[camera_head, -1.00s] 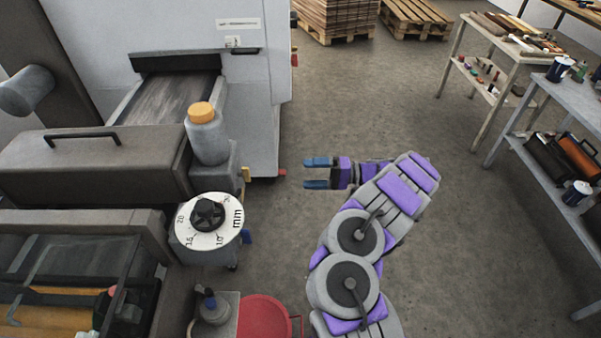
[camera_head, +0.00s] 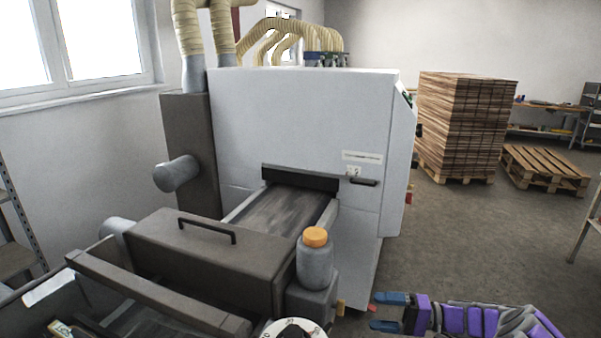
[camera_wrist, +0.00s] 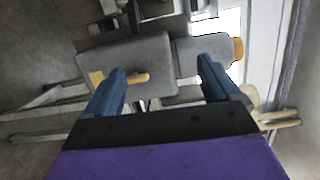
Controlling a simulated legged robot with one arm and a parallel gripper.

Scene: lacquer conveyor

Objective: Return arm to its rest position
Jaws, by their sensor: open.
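My gripper (camera_head: 384,311) is at the lower right of the head view, its two blue fingers apart and pointing left toward the machine. My purple and grey arm runs off to the right and the bottom edge. In the wrist view my gripper (camera_wrist: 160,88) also shows open with nothing between the fingers. Beyond the fingers there is a grey bottle (camera_wrist: 202,55) with an orange cap on a grey block (camera_wrist: 125,72). The fingers appear apart from both.
The lacquer machine (camera_head: 300,130) with its conveyor belt (camera_head: 283,212) fills the middle. The orange-capped bottle (camera_head: 314,262) stands at its near right corner, above a partly visible dial (camera_head: 293,330). Stacked boards (camera_head: 462,125) and an empty pallet (camera_head: 545,168) stand behind right. Floor between is clear.

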